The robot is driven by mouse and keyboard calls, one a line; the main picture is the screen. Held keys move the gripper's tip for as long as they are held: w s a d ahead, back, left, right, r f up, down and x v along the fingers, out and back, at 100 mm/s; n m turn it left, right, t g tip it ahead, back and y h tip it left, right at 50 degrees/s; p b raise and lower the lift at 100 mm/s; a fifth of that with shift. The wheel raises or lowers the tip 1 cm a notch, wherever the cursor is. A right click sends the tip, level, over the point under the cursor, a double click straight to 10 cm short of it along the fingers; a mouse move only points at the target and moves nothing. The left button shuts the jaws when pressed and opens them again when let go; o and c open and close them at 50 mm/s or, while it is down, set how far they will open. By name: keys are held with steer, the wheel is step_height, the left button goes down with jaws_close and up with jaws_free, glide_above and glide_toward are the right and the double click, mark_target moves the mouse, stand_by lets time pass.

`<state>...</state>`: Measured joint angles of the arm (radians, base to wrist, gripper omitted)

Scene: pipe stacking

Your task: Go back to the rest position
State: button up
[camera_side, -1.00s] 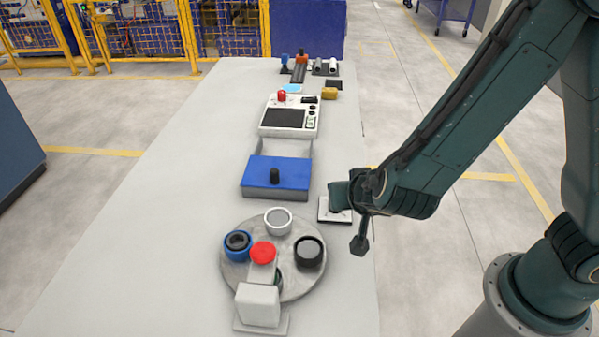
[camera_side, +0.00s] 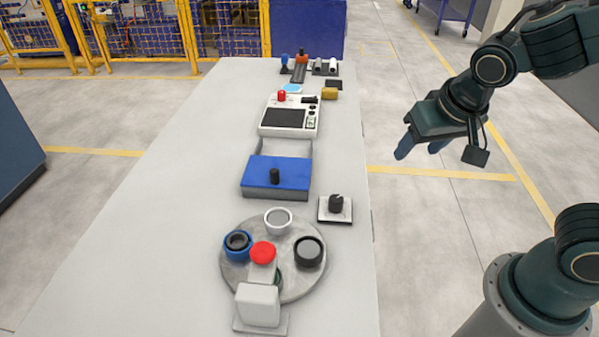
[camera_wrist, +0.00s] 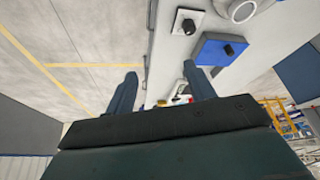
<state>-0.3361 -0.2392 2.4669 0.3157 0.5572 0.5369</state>
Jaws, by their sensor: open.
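My gripper (camera_side: 422,150) hangs in the air to the right of the table in the side view, over the floor and clear of everything. Its two blue-grey fingers point down and stand apart with nothing between them. In the wrist view my gripper (camera_wrist: 163,92) shows the same wide gap between the fingers. The arm is folded up and back above its base.
The long grey table (camera_side: 140,240) holds a round plate (camera_side: 238,275) with several rings and caps, a blue box (camera_side: 290,172) with a black knob, a small white plate with a black knob (camera_side: 336,204), and a white control panel (camera_side: 290,130). Pipe parts stand at the far end.

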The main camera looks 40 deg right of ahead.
steer(key=s+d+r+n+t+y, duration=0.1)
steer(key=s+d+r+n, duration=0.1)
steer(key=s+r+n, duration=0.2)
steer(key=shift+s+r+n+y, duration=0.35)
steer(key=shift+s+r, duration=1.15)
steer(key=shift+s, duration=1.45)
